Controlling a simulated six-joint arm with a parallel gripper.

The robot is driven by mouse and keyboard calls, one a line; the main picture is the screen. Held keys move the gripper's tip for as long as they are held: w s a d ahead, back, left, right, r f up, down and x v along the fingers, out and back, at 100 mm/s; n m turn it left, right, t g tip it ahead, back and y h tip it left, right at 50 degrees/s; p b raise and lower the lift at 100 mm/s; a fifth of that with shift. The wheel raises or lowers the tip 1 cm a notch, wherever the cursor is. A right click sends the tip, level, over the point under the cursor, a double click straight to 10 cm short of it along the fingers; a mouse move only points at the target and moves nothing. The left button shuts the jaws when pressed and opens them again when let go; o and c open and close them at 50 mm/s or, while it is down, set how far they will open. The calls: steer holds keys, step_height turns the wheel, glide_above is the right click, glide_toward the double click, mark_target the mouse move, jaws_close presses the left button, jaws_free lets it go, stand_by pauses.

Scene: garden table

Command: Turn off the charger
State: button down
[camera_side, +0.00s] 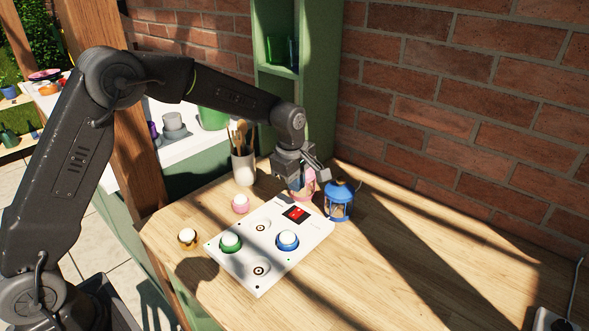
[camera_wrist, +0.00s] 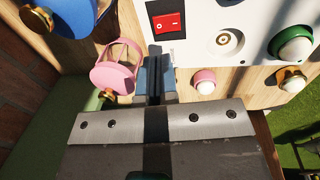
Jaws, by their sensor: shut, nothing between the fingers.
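The charger (camera_side: 262,225) is a flat white panel on the wooden table; part of it also shows in the wrist view (camera_wrist: 195,42). Its red rocker switch (camera_side: 296,213) sits in the far corner and is at the top in the wrist view (camera_wrist: 168,24). I cannot tell its on or off position for sure. A green-ringed bulb (camera_side: 230,242) and a blue-ringed bulb (camera_side: 288,239) sit on the panel, with two empty round sockets. My gripper (camera_side: 287,198) is shut and empty beside the panel's far edge, close to the switch; its fingertips show in the wrist view (camera_wrist: 155,58).
A pink lantern (camera_wrist: 112,76) stands right beside my fingers, with a blue lantern (camera_side: 339,202) near it. A pink bulb (camera_side: 240,204) and a gold bulb (camera_side: 187,238) lie off the panel. A utensil pot (camera_side: 244,168) stands behind.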

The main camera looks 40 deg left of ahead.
mark_target(295, 214)
steer(key=f, duration=0.7)
steer(key=shift+w+f, duration=0.1)
steer(key=shift+w, duration=0.3)
steer(key=shift+f, duration=0.1)
steer(key=shift+w+f, duration=0.1)
steer(key=shift+f, duration=0.15)
steer(key=shift+s, duration=0.2)
steer(key=shift+s, duration=0.7)
steer(key=shift+r, duration=0.25)
